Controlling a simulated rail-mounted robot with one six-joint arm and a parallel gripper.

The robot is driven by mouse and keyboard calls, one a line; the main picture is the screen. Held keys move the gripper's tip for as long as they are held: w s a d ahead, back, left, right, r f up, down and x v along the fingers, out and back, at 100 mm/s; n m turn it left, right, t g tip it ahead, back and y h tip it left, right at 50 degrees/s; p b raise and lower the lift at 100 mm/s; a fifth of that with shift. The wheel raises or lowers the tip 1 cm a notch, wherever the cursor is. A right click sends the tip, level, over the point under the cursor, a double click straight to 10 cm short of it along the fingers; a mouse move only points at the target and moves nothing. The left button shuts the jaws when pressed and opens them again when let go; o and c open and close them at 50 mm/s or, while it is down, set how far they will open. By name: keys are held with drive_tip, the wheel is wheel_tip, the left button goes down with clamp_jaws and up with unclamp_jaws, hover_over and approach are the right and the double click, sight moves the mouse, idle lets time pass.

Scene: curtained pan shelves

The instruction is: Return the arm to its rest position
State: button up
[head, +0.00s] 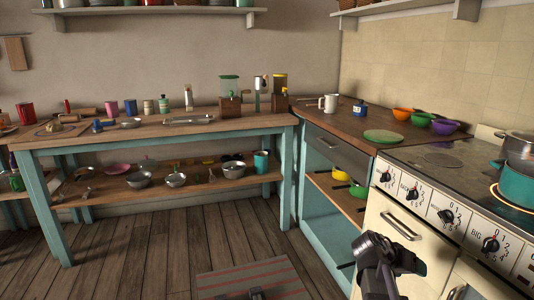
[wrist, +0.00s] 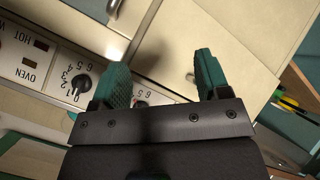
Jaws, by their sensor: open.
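My gripper (wrist: 158,85) is open in the wrist view. Its two teal fingers stand apart with nothing between them. Behind the fingers are the cream front of the stove (wrist: 190,40) and its knob panel (wrist: 50,65). In the head view my arm rises from the bottom edge, right of the middle, in front of the stove's cream door (head: 395,225). I cannot make out both fingertips in the head view.
A teal pot (head: 517,185) sits on a glowing burner at the right. A long wooden table (head: 150,133) stands at the back. A striped mat (head: 250,278) lies on the floor; floor left of it is clear.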

drive_tip(key=s+a+f+n+y, duration=0.2)
drive_tip(key=s+a+n+y, duration=0.15)
drive_tip(key=a, duration=0.55)
drive_tip(key=s+a+f+n+y, duration=0.2)
drive_tip(key=s+a+f+y, duration=0.15)
drive_tip(key=a, duration=0.45)
drive_tip(key=s+a+f+n+y, duration=0.2)
drive_tip(key=s+a+y, duration=0.15)
drive_tip(key=a, duration=0.55)
wheel_tip(320, 180, up, 24)
drive_tip(key=w+p, duration=0.1)
drive_tip(key=p, duration=2.2)
drive_tip(key=shift+w+d+f+g, duration=0.15)
drive_tip(key=shift+w+f+g, duration=0.05)
drive_tip(key=shift+w+g, duration=0.2)
